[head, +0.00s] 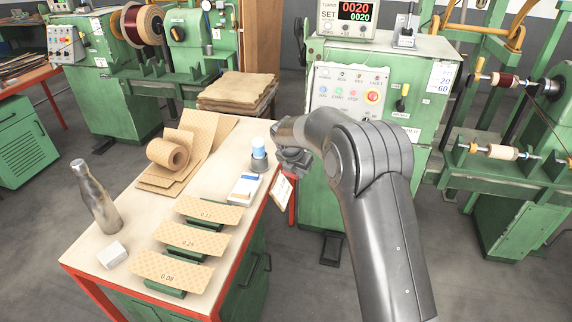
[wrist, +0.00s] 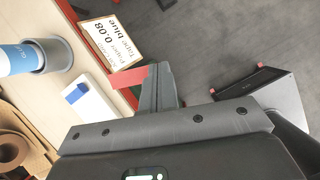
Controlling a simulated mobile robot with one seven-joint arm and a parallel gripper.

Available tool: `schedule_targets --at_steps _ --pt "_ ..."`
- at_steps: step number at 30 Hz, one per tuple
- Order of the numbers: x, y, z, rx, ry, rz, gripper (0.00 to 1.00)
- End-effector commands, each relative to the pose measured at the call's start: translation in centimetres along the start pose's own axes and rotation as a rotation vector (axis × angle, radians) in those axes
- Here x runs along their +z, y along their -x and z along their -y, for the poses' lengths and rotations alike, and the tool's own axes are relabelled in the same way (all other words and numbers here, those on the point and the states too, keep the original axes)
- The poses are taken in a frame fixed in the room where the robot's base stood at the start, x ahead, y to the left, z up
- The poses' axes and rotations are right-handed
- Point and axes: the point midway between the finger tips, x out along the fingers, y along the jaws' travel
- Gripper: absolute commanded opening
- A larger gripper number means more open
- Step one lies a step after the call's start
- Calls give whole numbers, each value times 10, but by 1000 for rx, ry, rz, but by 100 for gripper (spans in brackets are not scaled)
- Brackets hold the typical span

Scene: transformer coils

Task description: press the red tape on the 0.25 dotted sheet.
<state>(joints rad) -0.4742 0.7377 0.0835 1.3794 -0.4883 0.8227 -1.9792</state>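The 0.25 dotted sheet (head: 205,238) is a tan strip on a green block, the middle one of three on the table in the head view. My gripper (head: 290,160) is beyond the table's right edge, past the sheets and apart from them. No loose red tape is clearly visible on the table.
The 0.13 sheet (head: 210,209) and 0.08 sheet (head: 170,271) lie either side.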

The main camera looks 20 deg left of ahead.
Motion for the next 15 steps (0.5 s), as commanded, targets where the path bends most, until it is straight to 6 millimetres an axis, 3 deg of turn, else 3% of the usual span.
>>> schedule_targets --at_steps 15 --pt "-14 -67 138 -380 -901 0 0"
